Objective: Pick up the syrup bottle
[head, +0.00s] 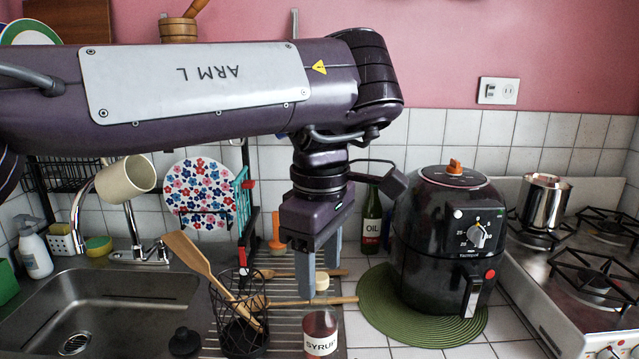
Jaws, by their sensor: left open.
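The syrup bottle (320,329) stands upright at the bottom middle of the head view. It is clear with reddish contents, a white label reading SYRUP and a pale cap. My left gripper (320,280) points down from above, its two grey fingers apart. Nothing is held between the fingers. The bottle's base is at the picture's lower edge. My right gripper is not in view.
A black wire utensil holder (240,325) with wooden tools stands close left of the bottle. A black air fryer (445,240) sits on a green round mat (375,310) to the right. An oil bottle (371,225) stands behind. The sink (110,305) is at left, the stove (590,265) at right.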

